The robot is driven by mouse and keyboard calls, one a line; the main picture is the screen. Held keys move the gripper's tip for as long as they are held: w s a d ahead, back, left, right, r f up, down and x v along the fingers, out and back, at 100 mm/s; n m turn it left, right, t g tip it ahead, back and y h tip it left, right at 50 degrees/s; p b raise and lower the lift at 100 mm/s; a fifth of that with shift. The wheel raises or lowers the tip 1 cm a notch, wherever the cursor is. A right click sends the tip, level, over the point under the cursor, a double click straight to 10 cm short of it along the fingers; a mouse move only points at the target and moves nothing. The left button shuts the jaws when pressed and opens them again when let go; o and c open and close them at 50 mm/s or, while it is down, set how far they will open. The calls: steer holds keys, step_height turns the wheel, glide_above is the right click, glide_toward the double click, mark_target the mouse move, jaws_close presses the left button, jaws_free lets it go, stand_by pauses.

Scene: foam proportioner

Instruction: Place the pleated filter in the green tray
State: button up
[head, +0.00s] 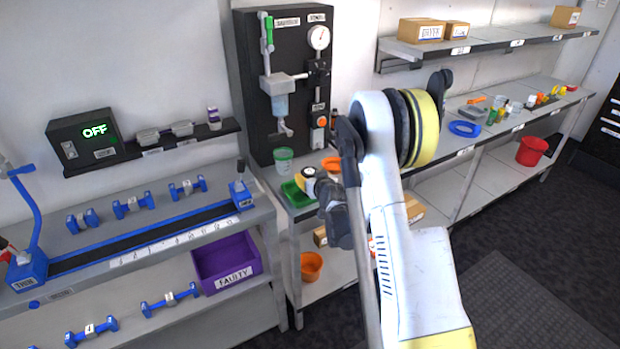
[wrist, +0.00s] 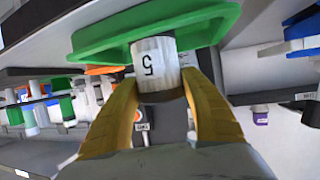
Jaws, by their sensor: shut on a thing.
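The pleated filter (wrist: 150,58) is a white ribbed cylinder marked 5. My gripper (wrist: 160,82) has its two yellow fingers shut on the filter's sides in the wrist view. The green tray (wrist: 95,38) lies just beyond the filter there, and the filter overlaps its near edge. In the head view the green tray (head: 291,196) is on the bench below the dark panel, partly hidden by my gripper (head: 318,184). The filter is small and mostly covered there. I cannot tell whether it touches the tray.
A green-rimmed cup (head: 284,160) stands behind the tray. An orange ring (head: 331,164) lies to the right. The dark panel (head: 262,125) with gauge and valves rises behind. A purple bin (head: 222,263) marked FAULTY sits on the lower shelf to the left.

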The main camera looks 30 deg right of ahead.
steer(key=shift+f, duration=0.2)
steer(key=o, duration=1.3)
steer(key=shift+r, duration=0.1)
